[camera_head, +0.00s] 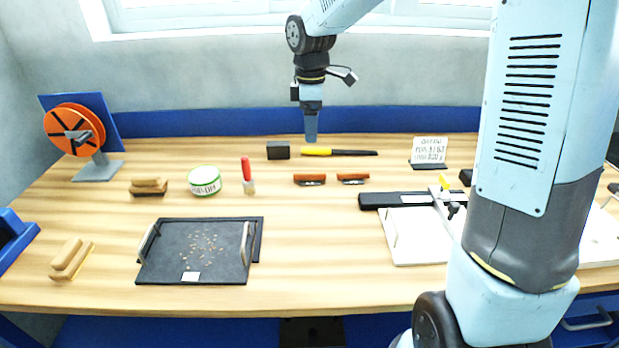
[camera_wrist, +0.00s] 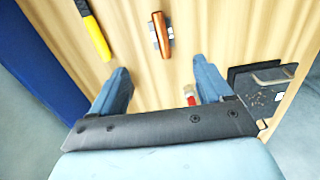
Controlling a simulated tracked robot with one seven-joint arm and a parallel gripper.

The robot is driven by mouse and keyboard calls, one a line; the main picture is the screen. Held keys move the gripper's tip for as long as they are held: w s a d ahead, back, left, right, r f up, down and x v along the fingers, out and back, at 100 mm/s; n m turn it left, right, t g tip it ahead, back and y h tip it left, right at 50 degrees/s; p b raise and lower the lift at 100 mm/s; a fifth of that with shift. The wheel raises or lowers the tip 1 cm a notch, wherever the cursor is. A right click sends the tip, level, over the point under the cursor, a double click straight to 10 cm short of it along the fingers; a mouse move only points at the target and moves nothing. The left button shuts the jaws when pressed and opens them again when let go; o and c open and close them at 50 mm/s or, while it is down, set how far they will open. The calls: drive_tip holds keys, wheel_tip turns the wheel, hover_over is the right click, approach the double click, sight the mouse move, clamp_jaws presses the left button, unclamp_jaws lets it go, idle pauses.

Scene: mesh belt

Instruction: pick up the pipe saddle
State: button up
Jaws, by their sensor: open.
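Two small copper-brown pieces lie side by side on the bench in the head view, a left one (camera_head: 309,179) and a right one (camera_head: 352,178). They look like pipe saddles; I cannot tell which one is meant. The wrist view shows one rounded copper-brown piece (camera_wrist: 162,35) on a grey plate, beyond my fingertips near the top edge. My gripper (camera_head: 311,136) points down above the bench's back part, higher than the pieces and apart from them. In the wrist view my gripper (camera_wrist: 161,80) is open, with nothing held between its fingers.
A yellow-handled tool (camera_head: 318,151) and a dark block (camera_head: 278,150) lie behind the pieces. A red-handled brush (camera_head: 247,172), a white-green tin (camera_head: 205,181) and a dark tray (camera_head: 150,270) are to the left. A black bar (camera_head: 378,200) is at right. Front centre is clear.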

drive_tip(key=f, duration=0.1)
hover_over(309, 177)
drive_tip(key=w, duration=0.2)
drive_tip(key=shift+n, duration=0.3)
drive_tip(key=f, duration=0.8)
drive_tip(key=shift+s, duration=0.2)
drive_tip(key=shift+s+a+f, duration=0.15)
drive_tip(key=shift+a+f, duration=0.05)
drive_tip(key=shift+f, duration=1.2)
drive_tip(key=shift+s+a+f, duration=0.1)
drive_tip(key=shift+a+f, duration=0.1)
drive_tip(key=shift+f, duration=1.15)
drive_tip(key=c, duration=1.3)
drive_tip(key=shift+r, duration=0.15)
